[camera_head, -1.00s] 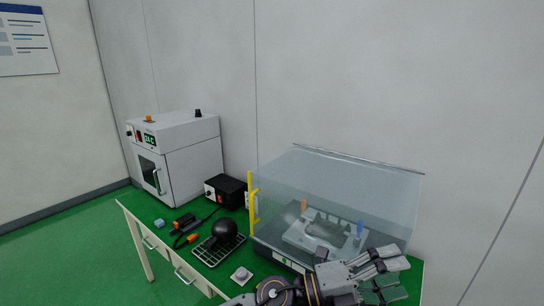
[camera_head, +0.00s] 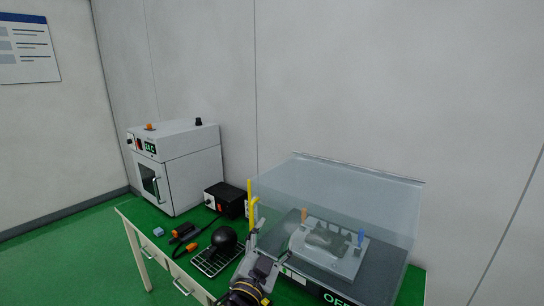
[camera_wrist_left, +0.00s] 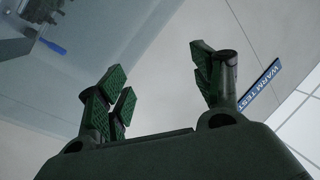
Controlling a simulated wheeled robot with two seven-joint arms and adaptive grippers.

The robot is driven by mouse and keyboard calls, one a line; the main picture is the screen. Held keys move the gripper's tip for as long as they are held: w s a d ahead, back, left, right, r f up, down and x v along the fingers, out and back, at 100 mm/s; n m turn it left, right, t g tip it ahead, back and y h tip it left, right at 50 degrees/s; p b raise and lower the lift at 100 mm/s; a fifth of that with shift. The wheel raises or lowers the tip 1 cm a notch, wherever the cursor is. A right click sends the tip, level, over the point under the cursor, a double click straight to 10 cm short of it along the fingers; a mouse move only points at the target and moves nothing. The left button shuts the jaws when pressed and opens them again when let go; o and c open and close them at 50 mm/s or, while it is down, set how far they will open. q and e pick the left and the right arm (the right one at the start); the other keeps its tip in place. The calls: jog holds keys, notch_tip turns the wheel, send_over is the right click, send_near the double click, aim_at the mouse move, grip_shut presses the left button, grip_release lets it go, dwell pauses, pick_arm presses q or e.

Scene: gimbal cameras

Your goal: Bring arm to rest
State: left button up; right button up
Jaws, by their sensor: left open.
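My left gripper (camera_head: 262,240) is low in the middle of the head view, pointing up, beside the yellow upright bar (camera_head: 250,195) and the left front corner of the clear-covered case (camera_head: 340,195). I cannot tell whether it touches either. In the left wrist view the fingers of this gripper (camera_wrist_left: 160,78) stand wide apart with nothing between them. My right gripper is in neither view.
A green-topped table (camera_head: 135,214) carries a white oven (camera_head: 187,165), a black box (camera_head: 222,197), a black round thing (camera_head: 224,238) on a wire rack, and the case, with a grey fixture (camera_head: 335,262) inside. Open air lies above the table. A wall stands behind.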

pick_arm(q)
jog(key=s+a+f+n+g+y, duration=0.3)
jog(key=a+f, duration=0.4)
jog(key=f, duration=0.2)
jog(key=s+a+f+n+g+y, duration=0.2)
jog(key=a+f+n+g+y, duration=0.15)
jog(key=a+f, duration=0.4)
jog(key=s+a+f+n+g, duration=0.1)
jog(key=s+a+f+g, duration=0.4)
jog(key=s, duration=0.4)
jog(key=s+a+f+n+g, duration=0.1)
jog(key=s+a+f+g, duration=0.2)
jog(key=s+f, duration=0.5)
jog(key=s+f+g, duration=0.2)
jog(key=s+f, duration=0.1)
jog(key=f, duration=2.9)
jog(key=s+a+f, duration=0.2)
jog(key=s+f, duration=0.8)
jog(key=s, duration=0.1)
jog(key=s+a+f, duration=0.1)
jog(key=s+f, duration=0.9)
jog(key=s, duration=0.1)
jog(key=shift+s+a+m+g, duration=0.35)
jog(key=shift+a+m+g, duration=0.05)
jog(key=shift+m+g, duration=0.05)
